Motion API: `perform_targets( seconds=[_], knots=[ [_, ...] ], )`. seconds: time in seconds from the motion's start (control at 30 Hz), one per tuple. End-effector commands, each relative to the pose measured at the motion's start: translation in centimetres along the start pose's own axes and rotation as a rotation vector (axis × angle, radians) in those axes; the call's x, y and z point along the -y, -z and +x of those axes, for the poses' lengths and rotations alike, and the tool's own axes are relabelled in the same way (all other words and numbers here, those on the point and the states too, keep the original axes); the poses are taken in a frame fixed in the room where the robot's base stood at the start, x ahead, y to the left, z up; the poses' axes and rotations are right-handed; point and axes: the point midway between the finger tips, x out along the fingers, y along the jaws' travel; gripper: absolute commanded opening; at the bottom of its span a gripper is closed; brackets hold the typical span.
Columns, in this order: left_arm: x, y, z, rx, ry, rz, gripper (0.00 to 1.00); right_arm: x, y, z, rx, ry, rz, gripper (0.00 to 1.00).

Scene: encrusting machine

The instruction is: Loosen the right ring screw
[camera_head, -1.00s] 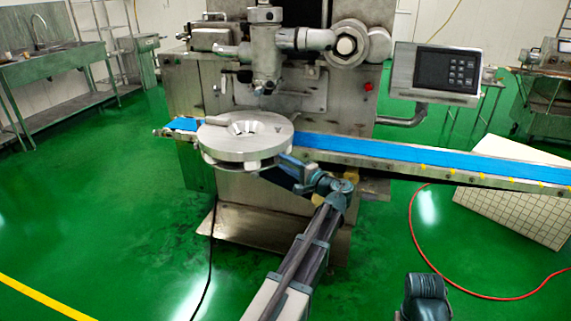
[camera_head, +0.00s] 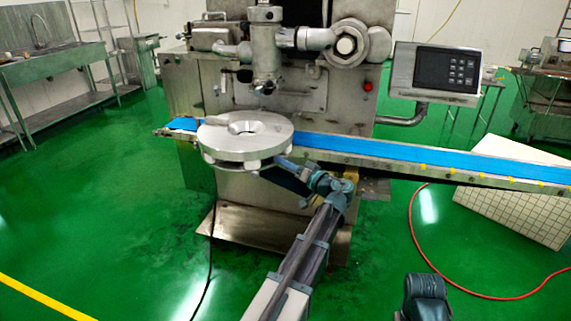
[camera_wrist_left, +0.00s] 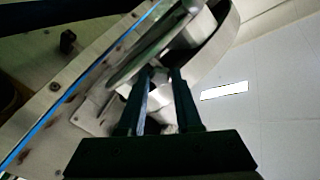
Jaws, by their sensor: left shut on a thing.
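The round steel ring (camera_head: 222,134) sits under the machine's vertical nozzle head, above the blue belt. My left gripper (camera_head: 284,163) is at the ring's right front edge, just below its top plate. In the left wrist view my left gripper (camera_wrist_left: 160,78) has its two dark fingers on either side of a small metal piece, which I take for the right ring screw (camera_wrist_left: 160,76). It is shut on this piece; the grip itself is small and dim. The screw is too hidden in the head view to make out.
The blue conveyor belt (camera_head: 400,156) runs right, close behind my left wrist. The encrusting machine (camera_head: 200,90) stands behind, with a control panel (camera_head: 447,70) at right. A red hose (camera_head: 424,253) lies on the green floor. Open floor lies left and in front.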

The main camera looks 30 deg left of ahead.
Motion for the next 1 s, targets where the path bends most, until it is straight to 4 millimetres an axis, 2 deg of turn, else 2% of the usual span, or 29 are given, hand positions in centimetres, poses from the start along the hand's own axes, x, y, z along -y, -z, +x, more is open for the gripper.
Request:
perform_targets(
  seconds=[0.43,1.0],
  knots=[
    [-0.14,-0.12,-0.10,0.004,-0.002,-0.281,0.00,0.01,0.00,0.08,0.000,0.000,0.000,0.00],
    [-0.19,-0.10,-0.12,0.004,-0.003,-0.356,0.00,0.01,0.00,0.09,0.000,0.000,0.000,0.00]
  ],
)
